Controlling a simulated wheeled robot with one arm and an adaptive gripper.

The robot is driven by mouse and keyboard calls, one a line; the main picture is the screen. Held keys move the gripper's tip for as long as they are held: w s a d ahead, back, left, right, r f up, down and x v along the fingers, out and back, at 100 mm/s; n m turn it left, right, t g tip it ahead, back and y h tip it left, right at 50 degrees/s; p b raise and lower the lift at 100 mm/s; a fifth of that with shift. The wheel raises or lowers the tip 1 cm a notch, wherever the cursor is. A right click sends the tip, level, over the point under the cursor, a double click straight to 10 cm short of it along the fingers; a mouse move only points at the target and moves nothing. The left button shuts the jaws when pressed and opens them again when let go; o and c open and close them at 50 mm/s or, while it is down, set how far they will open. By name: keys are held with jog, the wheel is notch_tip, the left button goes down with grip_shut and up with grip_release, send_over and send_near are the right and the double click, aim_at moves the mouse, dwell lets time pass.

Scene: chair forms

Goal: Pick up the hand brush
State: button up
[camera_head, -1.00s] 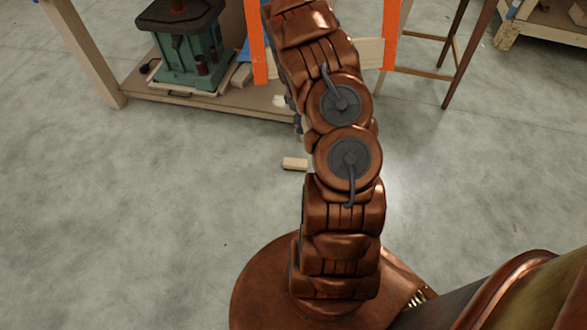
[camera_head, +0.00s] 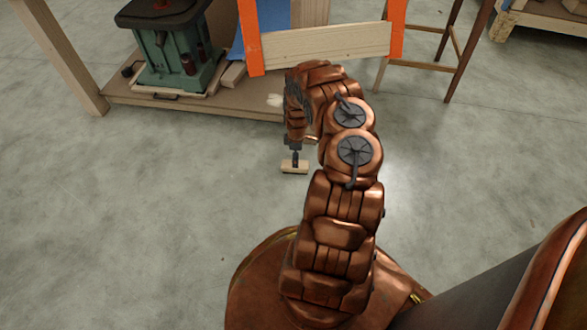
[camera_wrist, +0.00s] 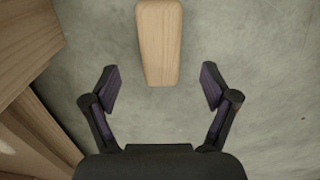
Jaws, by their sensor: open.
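The hand brush shows as a pale wooden block (camera_head: 287,168) lying on the concrete floor, in front of the workbench's low shelf. In the wrist view the wooden block (camera_wrist: 159,42) runs from the top edge down to the middle, wood grain facing me; no bristles show. My gripper (camera_wrist: 160,88) is open and empty. Its two fingers stand wide apart, one on each side of the block's line, with the block's near end just beyond or between the tips. In the head view my gripper (camera_head: 295,160) points down over the block; whether it touches cannot be told.
A wooden workbench's low shelf (camera_head: 230,104) lies just behind the block, bearing a green machine (camera_head: 175,55). Orange uprights (camera_head: 249,38) and a wooden plank (camera_head: 325,43) stand above it. A stool (camera_head: 425,72) is at the right. The floor at left is clear.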

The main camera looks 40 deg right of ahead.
jog(key=shift+w+a+f+b, duration=0.1)
jog(key=shift+f+b, duration=0.95)
jog(key=shift+f, duration=0.65)
jog(key=shift+w+a+f+b, duration=0.1)
jog(key=shift+f+b, duration=0.9)
jog(key=shift+f, duration=0.7)
jog(key=shift+r, duration=0.1)
jog(key=shift+c, duration=0.3)
jog(key=shift+s, duration=0.1)
jog(key=c, duration=1.3)
jog(key=shift+d+r+p, duration=0.1)
jog(key=shift+r+p, duration=2.6)
jog(key=shift+r, duration=2.3)
